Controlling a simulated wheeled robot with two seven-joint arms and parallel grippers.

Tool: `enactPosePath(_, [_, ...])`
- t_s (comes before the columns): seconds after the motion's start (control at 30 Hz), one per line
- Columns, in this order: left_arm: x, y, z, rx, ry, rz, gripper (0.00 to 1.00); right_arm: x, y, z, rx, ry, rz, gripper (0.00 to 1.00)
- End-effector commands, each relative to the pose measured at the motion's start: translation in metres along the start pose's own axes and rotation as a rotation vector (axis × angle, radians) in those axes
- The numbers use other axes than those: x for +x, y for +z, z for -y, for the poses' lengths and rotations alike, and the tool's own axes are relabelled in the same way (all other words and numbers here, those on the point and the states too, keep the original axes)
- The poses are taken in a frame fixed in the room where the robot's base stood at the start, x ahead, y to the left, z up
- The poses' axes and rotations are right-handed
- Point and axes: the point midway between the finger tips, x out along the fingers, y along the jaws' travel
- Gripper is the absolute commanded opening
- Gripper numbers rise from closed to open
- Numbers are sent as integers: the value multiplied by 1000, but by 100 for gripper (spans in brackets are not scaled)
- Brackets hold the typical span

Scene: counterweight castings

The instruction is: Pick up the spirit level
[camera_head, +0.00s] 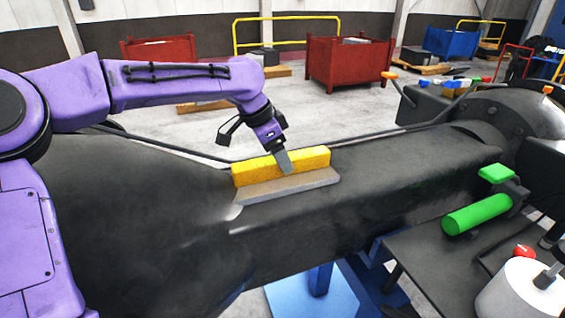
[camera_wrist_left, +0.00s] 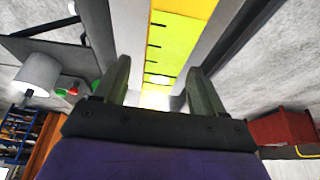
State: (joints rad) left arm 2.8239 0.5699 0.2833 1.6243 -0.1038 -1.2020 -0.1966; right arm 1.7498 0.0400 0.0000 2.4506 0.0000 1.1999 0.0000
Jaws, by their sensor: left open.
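The spirit level is a yellow bar (camera_head: 252,172) lying on a light grey strip (camera_head: 290,186) on top of the large black casting. In the left wrist view its yellow face with dark marks (camera_wrist_left: 172,40) runs between my fingers. My left gripper (camera_head: 284,160) points down at the level's middle. One finger shows in front of the level's near side; the other is hidden behind it in the head view. In the left wrist view the gripper (camera_wrist_left: 158,68) is open, with a finger on each side of the level and visible gaps. My right gripper is not in view.
The black casting (camera_head: 400,165) fills the middle. At right are a green cylinder (camera_head: 478,214), a red knob (camera_head: 524,251) and a white cylinder (camera_head: 520,290). Behind stand red bins (camera_head: 348,62), a blue bin (camera_head: 452,42) and yellow rails on open floor.

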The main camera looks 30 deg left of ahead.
Motion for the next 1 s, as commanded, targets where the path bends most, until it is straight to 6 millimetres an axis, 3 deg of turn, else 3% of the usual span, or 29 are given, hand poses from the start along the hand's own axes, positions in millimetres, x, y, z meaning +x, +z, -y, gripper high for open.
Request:
enactPosePath(0.13, [16, -1, -1, 1, 1, 0, 70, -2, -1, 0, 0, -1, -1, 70])
enactPosePath(0.33, [18, -1, -1, 2, 0, -1, 70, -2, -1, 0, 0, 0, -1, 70])
enactPosePath(0.37, [18, -1, -1, 2, 0, -1, 64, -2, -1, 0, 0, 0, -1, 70])
enactPosePath(0.5, [18, -1, -1, 2, 0, 0, 18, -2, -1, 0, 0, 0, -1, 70])
enactPosePath(0.57, [18, -1, -1, 3, 0, 0, 0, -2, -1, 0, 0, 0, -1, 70])
enactPosePath(0.83, [17, -2, -1, 3, 0, 1, 0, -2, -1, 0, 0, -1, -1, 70])
enactPosePath(1.0, [5, -7, -1, 2, 0, 1, 0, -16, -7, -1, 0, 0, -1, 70])
